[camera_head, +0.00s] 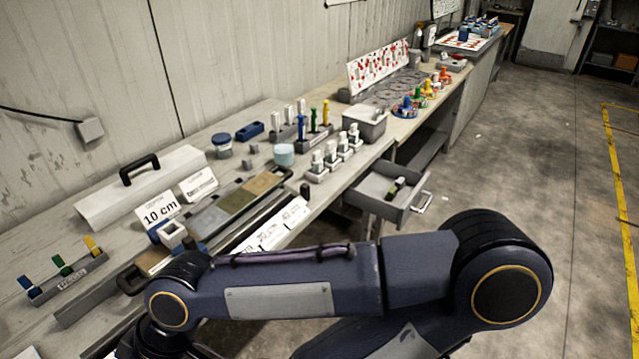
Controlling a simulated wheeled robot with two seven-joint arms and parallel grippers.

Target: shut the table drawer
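The table drawer (375,203) is a grey box pulled out from under the long workbench. Its metal handle (424,203) is on the front panel, facing right. Inside lies a small dark item with green and white parts (396,188). One of my arms (300,285) crosses the bottom of the view, in front of the bench and below the drawer. It looks apart from the drawer. Neither gripper's fingers can be made out; the dark arm end at the lower left runs out of the frame.
The workbench (300,187) along the wall carries a toolbox (140,186), a 10 cm sign (158,209), a grey bin (364,123) and several bottles and coloured parts. Below the bench, an open shelf space (430,140) lies beyond the drawer. Concrete floor (510,160) to the right is clear.

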